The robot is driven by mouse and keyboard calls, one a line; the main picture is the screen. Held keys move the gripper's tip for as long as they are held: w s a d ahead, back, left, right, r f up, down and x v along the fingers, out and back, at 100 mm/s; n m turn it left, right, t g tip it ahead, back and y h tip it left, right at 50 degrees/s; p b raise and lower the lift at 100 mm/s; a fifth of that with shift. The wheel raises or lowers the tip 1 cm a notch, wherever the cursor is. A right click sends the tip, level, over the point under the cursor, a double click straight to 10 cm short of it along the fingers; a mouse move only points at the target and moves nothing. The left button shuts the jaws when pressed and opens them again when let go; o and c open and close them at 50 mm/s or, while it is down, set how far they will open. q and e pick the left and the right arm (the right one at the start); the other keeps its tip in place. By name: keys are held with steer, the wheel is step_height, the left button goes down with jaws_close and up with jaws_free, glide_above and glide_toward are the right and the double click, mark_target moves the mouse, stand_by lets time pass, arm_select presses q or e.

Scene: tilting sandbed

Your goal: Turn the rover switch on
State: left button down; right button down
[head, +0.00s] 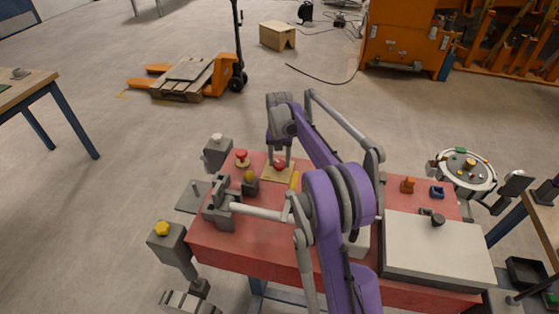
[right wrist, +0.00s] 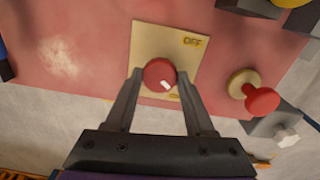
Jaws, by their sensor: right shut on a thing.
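The rover switch is a red round knob (right wrist: 160,74) on a cream plate (right wrist: 148,38) marked OFF at its upper right. A second label at the plate's lower edge is partly hidden. A white mark on the knob points to the lower right, towards that label. In the head view the knob (head: 280,163) and plate (head: 270,176) lie at the far side of the red bench. My right gripper (right wrist: 160,80) is shut on the knob, one finger on each side. It also shows in the head view (head: 279,157). I do not see my left gripper.
A red mushroom-shaped knob (right wrist: 261,99) stands right beside the plate in the wrist view. A round dial table (head: 480,180) stands at right.

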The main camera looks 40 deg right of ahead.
mark_target(279, 163)
steer(key=shift+m, duration=0.6)
steer(key=shift+c, duration=1.3)
jaws_free()
step_height(279, 163, up, 11)
steer(key=shift+p, duration=0.35)
steer(key=shift+f, duration=0.1)
